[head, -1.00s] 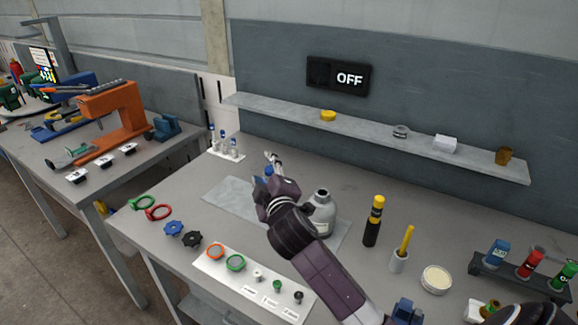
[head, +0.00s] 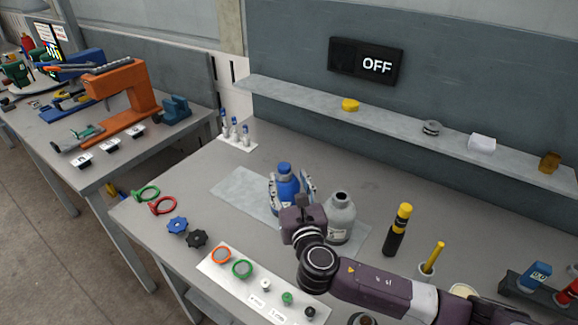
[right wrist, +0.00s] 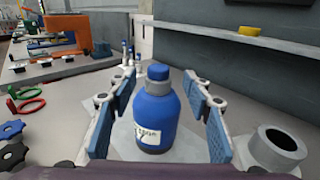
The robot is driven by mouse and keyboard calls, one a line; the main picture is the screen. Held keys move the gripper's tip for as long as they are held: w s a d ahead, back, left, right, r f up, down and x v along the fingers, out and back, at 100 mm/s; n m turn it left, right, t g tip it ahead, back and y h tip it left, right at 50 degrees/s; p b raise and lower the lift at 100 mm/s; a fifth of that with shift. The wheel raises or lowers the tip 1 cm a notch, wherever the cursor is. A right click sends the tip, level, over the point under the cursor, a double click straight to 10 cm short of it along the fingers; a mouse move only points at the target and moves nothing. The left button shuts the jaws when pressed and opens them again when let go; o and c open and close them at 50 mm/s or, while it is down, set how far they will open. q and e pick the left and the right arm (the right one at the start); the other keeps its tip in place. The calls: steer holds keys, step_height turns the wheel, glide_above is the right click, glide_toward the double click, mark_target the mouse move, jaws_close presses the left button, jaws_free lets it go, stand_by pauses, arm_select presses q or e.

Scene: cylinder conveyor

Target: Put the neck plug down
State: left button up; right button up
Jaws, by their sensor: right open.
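A blue bottle (head: 285,185) with a blue top (head: 284,168) stands upright on the grey mat. It also shows in the middle of the right wrist view (right wrist: 156,118). My right gripper (head: 292,188) is open, with its blue-padded fingers on either side of this bottle and gaps between pads and bottle in the wrist view. A grey bottle (head: 341,215) with an open neck stands just right of it. Small white (head: 265,285), green (head: 287,298) and black (head: 310,312) pieces sit on the white sheet; I cannot tell whether any is the neck plug. My left gripper is not in view.
Green and red rings (head: 163,206) and blue and black knobs (head: 177,225) lie at the left. A black-and-yellow tool (head: 397,232) and a cup with a yellow handle (head: 427,269) stand right. A shelf (head: 390,123) runs behind. A bare mat (head: 236,188) area lies left of the bottle.

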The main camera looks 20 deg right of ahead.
mark_target(284, 165)
steer(key=shift+w+r+p, duration=0.2)
steer(key=shift+w+p, duration=0.3)
steer(key=shift+w, duration=0.75)
steer(key=shift+w+d+f+p, duration=0.1)
steer(key=shift+w+d+p, duration=0.1)
steer(key=shift+w, duration=0.4)
steer(key=shift+w+d+f+p, duration=0.1)
steer(key=shift+w+p, duration=0.1)
steer(key=shift+w, duration=0.4)
steer(key=shift+w+f, duration=0.1)
steer(key=shift+w, duration=0.6)
steer(key=shift+c, duration=0.9)
steer(key=c, duration=0.5)
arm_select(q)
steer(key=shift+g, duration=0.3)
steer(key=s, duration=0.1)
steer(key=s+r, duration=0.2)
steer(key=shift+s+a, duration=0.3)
arm_select(e)
steer(key=c, duration=0.3)
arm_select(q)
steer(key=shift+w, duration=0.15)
